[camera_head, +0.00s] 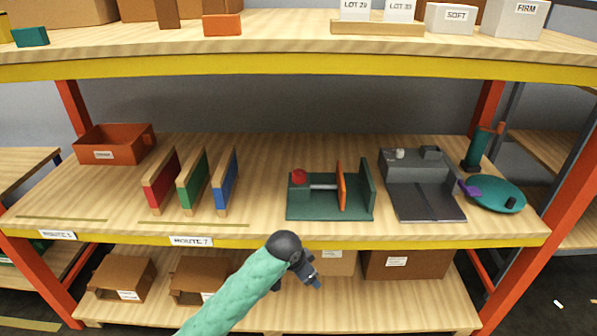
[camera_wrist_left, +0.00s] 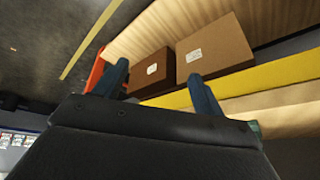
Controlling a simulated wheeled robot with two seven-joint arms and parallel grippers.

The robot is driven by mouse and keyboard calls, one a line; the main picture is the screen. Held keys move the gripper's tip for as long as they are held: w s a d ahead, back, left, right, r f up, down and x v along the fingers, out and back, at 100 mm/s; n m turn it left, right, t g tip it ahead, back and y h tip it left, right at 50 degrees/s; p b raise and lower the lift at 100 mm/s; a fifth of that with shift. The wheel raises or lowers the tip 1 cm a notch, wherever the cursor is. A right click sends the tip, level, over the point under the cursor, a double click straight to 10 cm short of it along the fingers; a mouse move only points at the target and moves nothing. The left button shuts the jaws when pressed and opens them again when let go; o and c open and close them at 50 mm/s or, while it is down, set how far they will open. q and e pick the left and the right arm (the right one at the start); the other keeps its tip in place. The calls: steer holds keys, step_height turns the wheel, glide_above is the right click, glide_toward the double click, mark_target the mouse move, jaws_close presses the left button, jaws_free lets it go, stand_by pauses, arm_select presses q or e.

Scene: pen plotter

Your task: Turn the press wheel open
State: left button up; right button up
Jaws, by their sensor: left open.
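The press (camera_head: 330,206) stands on the middle shelf, right of centre in the head view. It has a dark green base, a pale rod, an upright orange plate (camera_head: 341,185) and a dark green end plate. A round red knob (camera_head: 298,176), which looks like the press wheel, sits at its left end. No markings on the knob show how far it is turned. My left gripper (camera_head: 316,282) is below and in front of the shelf edge, apart from the press. In the left wrist view its two fingers (camera_wrist_left: 158,68) are spread with nothing between them. The press is not in that view.
Red, green and blue upright panels (camera_head: 193,182) stand left of the press. A grey machine (camera_head: 421,185) and a teal dish (camera_head: 497,194) are to its right. The yellow upper shelf edge (camera_head: 300,66) hangs above. Cardboard boxes (camera_head: 405,264) are below. Bare shelf lies left of the press.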

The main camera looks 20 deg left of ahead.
arm_select(q)
steer(key=w+a+r+m+p, duration=0.1)
steer(key=w+a+r, duration=0.3)
steer(key=w+r, duration=0.3)
steer(key=w+a+r+t+p, duration=0.1)
steer(key=w+a+r, duration=0.2)
steer(key=w+r, duration=0.35)
steer(key=w+a+r+m, duration=0.1)
steer(key=w+a+r, duration=0.3)
steer(key=w+r, duration=0.3)
steer(key=m+h+p, duration=0.1)
steer(key=m+h, duration=0.1)
steer(key=h, duration=0.3)
glide_toward(298, 172)
steer(key=x, duration=0.3)
steer(key=p+x, duration=0.2)
steer(key=x, duration=0.3)
steer(key=shift+w+d+f, duration=0.1)
steer(key=shift+d+f, duration=0.05)
steer(key=shift+d, duration=0.05)
steer(key=shift+p+x, duration=0.45)
steer(key=shift+x, duration=0.55)
arm_select(e)
steer(key=s+d+f, duration=0.1)
steer(key=f, duration=1.1)
steer(key=s+d+f+t, duration=0.1)
steer(key=s+d+f, duration=0.1)
steer(key=f, duration=1.1)
steer(key=shift+f, duration=0.25)
